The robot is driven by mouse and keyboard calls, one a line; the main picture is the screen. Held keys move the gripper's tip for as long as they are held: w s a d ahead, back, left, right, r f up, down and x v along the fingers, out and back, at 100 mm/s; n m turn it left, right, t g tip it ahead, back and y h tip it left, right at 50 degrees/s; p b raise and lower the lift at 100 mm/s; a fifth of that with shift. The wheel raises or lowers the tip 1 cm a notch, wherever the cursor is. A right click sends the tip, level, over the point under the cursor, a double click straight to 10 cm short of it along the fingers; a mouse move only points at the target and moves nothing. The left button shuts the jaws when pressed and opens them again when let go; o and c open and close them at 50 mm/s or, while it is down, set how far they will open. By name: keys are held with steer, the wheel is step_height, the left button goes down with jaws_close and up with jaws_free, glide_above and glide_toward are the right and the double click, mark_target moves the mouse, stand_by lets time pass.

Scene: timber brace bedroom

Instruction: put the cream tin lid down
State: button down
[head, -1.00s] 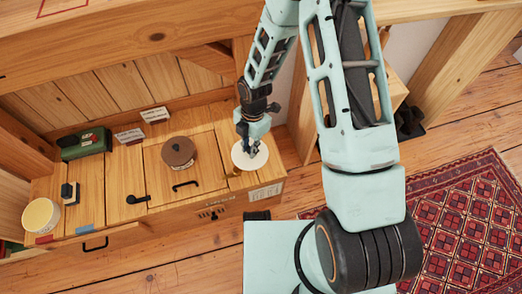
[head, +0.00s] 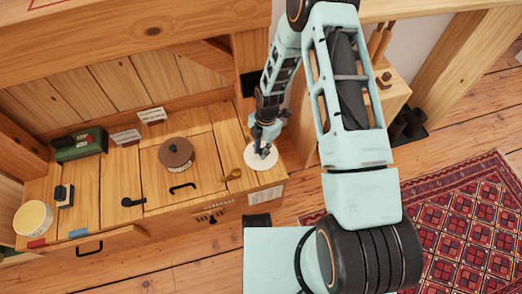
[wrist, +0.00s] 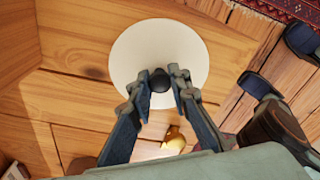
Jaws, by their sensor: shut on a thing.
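The cream tin lid (head: 263,163) is a pale round disc with a dark knob (wrist: 160,80), at the right end of the wooden cabinet top (head: 205,190). My gripper (head: 263,152) is over the lid. In the wrist view my gripper (wrist: 158,90) has its fingers closed around the knob, and the lid (wrist: 150,40) spreads flat beyond them. The lid looks level and very close to the wood; I cannot tell whether it touches. A round cream-topped tin (head: 33,218) stands at the cabinet's far left end.
A small brass piece (head: 232,174) lies just left of the lid; it also shows in the wrist view (wrist: 174,138). A brown round-lidded pot (head: 175,152), black handles and a green box (head: 79,144) are farther left. The cabinet's right edge is close to the lid.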

steer(key=shift+f, duration=0.25)
steer(key=c, duration=1.8)
jaws_free()
steer(key=shift+r, duration=0.1)
steer(key=shift+r, duration=0.15)
step_height(320, 180, up, 12)
steer(key=w+d+p, duration=0.1)
steer(key=p, duration=0.2)
